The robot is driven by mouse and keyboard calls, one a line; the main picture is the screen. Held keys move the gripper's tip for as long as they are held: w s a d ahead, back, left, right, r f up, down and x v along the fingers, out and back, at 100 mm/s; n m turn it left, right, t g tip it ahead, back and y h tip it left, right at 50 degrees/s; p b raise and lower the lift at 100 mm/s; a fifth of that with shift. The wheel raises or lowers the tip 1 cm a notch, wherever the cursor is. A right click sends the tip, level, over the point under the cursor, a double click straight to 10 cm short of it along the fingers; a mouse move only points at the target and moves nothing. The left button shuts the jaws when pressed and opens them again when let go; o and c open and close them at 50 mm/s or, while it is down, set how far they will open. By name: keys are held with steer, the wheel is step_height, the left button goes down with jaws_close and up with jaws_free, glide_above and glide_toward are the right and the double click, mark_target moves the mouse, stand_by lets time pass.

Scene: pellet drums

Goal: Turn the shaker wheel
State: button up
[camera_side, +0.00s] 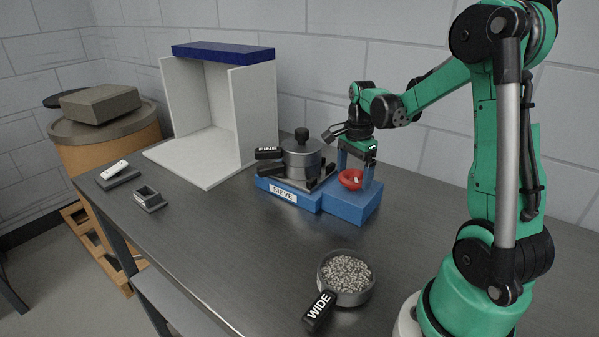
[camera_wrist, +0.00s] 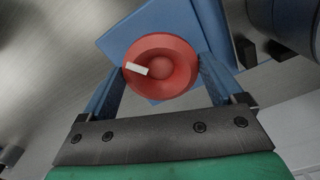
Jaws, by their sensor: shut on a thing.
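The shaker wheel (camera_side: 351,180) is red and round with a white mark. It sits on the blue block at the right end of the sieve shaker (camera_side: 288,192). In the wrist view the wheel (camera_wrist: 178,79) shows from above, its white mark pointing left. My gripper (camera_side: 357,176) points down over the block. Its two blue fingers stand on either side of the wheel and are shut on it; the wheel also shows between the fingertips (camera_wrist: 162,72) in the wrist view. A metal pot with a black knob (camera_side: 301,155) stands on the shaker beside a black handle marked FINE (camera_side: 269,153).
A pan of grey pellets (camera_side: 346,274) with a handle marked WIDE (camera_side: 319,308) stands at the front. A white open booth (camera_side: 250,115) with a blue top stands behind left. Small trays (camera_side: 149,199) lie at the left edge. The table's middle is clear.

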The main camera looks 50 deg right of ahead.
mark_target(355, 175)
steer(key=n, duration=0.7)
steer(key=shift+s, duration=0.1)
steer(key=n, duration=0.6)
steer(key=shift+n, duration=0.4)
steer(key=n, duration=0.6)
steer(key=shift+s+d, duration=0.1)
steer(key=n, duration=0.6)
steer(key=shift+d+n, duration=0.1)
steer(key=shift+n, duration=0.3)
steer(key=o, duration=1)
steer(key=shift+r, duration=2.8)
